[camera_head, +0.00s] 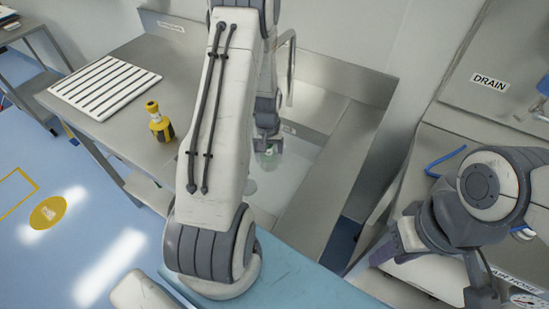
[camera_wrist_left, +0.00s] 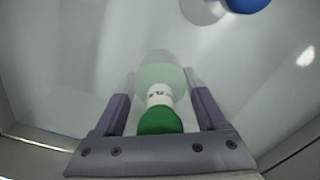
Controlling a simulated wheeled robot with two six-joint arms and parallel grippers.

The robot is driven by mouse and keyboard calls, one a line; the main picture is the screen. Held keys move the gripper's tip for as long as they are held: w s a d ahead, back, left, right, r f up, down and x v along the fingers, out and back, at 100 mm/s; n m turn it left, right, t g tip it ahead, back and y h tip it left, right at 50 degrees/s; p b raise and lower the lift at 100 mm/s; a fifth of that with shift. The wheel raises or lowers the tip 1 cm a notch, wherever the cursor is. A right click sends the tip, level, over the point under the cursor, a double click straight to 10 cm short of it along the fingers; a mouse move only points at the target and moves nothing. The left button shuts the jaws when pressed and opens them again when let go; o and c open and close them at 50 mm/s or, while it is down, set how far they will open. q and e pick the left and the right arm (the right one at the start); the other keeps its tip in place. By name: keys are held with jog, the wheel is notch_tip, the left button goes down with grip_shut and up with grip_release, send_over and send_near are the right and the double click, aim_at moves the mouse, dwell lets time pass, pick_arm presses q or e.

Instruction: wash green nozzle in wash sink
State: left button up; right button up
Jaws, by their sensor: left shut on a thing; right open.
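My left gripper (camera_head: 268,146) reaches down into the steel wash sink (camera_head: 322,160). In the left wrist view the nozzle (camera_wrist_left: 158,121) lies between the two purple fingers, with a green base, a white lettered band and a pale, translucent-looking green far end. Whether it touches the sink floor or any water I cannot tell. My right gripper (camera_head: 388,250) is open at the right, away from the sink, partly hidden by its arm.
A yellow and black bottle (camera_head: 160,123) and a white slotted rack (camera_head: 104,87) stand on the counter left of the sink. A tap (camera_head: 291,65) rises at the sink's back. A blue object (camera_wrist_left: 248,4) shows at the left wrist view's top edge. A DRAIN-labelled unit (camera_head: 492,82) is at right.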

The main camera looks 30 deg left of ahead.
pick_arm(q)
jog(key=shift+w+d, duration=0.2)
jog(key=shift+d, duration=3.15)
jog(key=shift+s+a+p, duration=0.1)
jog(key=shift+a+p, duration=0.35)
jog(key=shift+a, duration=1.3)
jog(key=shift+r, duration=0.1)
notch_tip(320, 180, up, 17)
jog(key=p, duration=1.4)
notch_tip(320, 180, down, 17)
jog(key=b, duration=1.2)
jog(key=shift+b, duration=0.4)
